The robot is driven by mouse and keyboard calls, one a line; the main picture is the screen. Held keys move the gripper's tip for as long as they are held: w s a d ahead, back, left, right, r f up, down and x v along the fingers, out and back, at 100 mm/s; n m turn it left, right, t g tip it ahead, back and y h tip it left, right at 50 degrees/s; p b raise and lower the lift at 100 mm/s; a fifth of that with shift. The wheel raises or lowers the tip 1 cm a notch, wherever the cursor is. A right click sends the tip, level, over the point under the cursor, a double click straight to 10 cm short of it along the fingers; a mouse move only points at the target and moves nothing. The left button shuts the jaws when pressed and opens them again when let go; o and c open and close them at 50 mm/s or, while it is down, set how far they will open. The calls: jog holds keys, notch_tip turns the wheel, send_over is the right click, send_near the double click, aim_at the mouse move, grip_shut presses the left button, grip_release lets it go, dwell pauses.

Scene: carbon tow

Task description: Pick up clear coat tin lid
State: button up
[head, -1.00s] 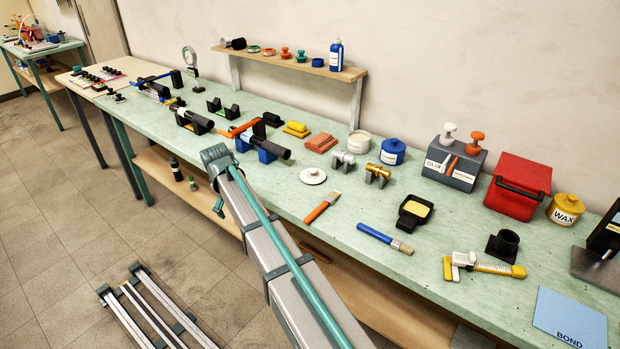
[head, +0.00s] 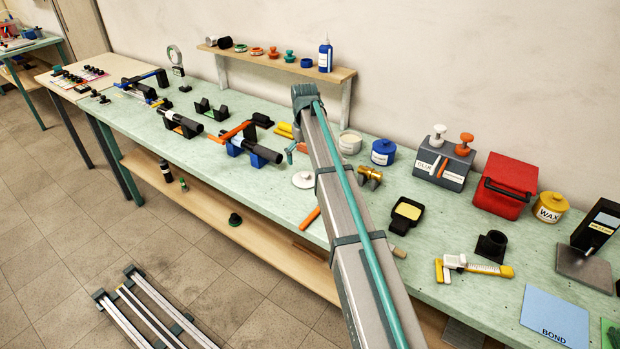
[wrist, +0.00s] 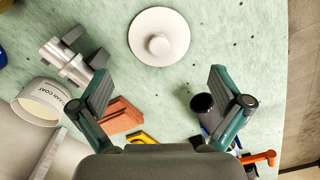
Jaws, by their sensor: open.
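The clear coat tin lid (head: 303,180) is a flat, pale round disc with a small knob, lying on the green bench top. In the wrist view the lid (wrist: 159,22) shows whole at the top centre, knob facing me. My gripper (wrist: 158,82) is open and empty, its two fingers spread wide and pointing toward the lid. The lid lies ahead of the fingertips, not between them. In the head view my arm hides most of my gripper; a teal finger (head: 291,150) shows just above the lid. The open clear coat tin (head: 350,142) stands right of the arm.
A black cylinder (wrist: 205,106) is near the right finger. A blue tin (head: 383,152) stands by the clear coat tin. Bare bench surrounds the lid.

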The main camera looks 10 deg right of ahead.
aim_at(305, 173)
jog(key=shift+w+f+p, duration=0.2)
jog(key=shift+f+p, duration=0.95)
jog(key=shift+f, duration=2.8)
jog(key=shift+s, duration=0.1)
jog(key=c, duration=1.2)
